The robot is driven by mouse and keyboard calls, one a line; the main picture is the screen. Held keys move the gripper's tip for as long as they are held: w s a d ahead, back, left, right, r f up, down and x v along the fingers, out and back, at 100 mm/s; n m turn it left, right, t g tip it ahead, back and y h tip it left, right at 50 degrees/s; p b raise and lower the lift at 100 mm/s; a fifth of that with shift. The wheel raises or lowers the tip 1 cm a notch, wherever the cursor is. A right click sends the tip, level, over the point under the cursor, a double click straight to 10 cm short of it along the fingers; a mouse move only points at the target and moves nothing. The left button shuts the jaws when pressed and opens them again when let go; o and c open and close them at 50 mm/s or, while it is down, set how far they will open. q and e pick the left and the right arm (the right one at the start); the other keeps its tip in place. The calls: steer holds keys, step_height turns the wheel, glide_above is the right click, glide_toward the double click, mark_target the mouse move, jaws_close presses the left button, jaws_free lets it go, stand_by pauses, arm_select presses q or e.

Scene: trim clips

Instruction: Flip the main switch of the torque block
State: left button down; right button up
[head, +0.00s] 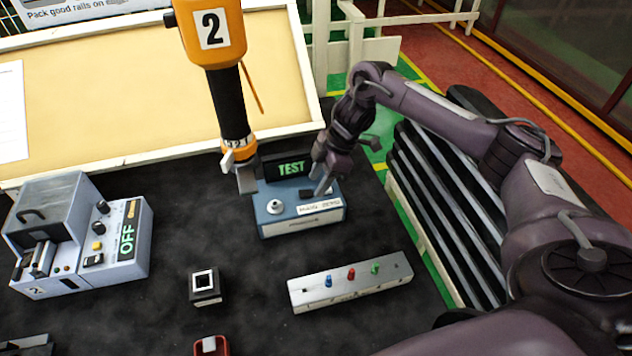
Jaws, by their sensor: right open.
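The torque block (300,222) is a blue-grey box on the dark table mat, with a small screen reading TEST (290,168) at its back. A round silver fitting (274,207) sits on its top left. A dark part (312,193), possibly the switch, shows on its top right beside my gripper; its position is not readable. My right gripper (322,184) is open and empty, fingers pointing down over the right part of the block. I cannot tell whether a fingertip touches it. My left gripper is not in view.
An orange hanging tool (211,30) marked 2 comes down just left of the screen. A grey machine (75,240) with an OFF display stands at left. A pale bar (345,283) with blue, red and green clips and a small black box (205,288) lie in front.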

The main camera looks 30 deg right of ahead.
mark_target(306, 193)
steer(key=shift+x, duration=1)
steer(key=shift+w+f, duration=0.15)
steer(key=shift+f, duration=0.15)
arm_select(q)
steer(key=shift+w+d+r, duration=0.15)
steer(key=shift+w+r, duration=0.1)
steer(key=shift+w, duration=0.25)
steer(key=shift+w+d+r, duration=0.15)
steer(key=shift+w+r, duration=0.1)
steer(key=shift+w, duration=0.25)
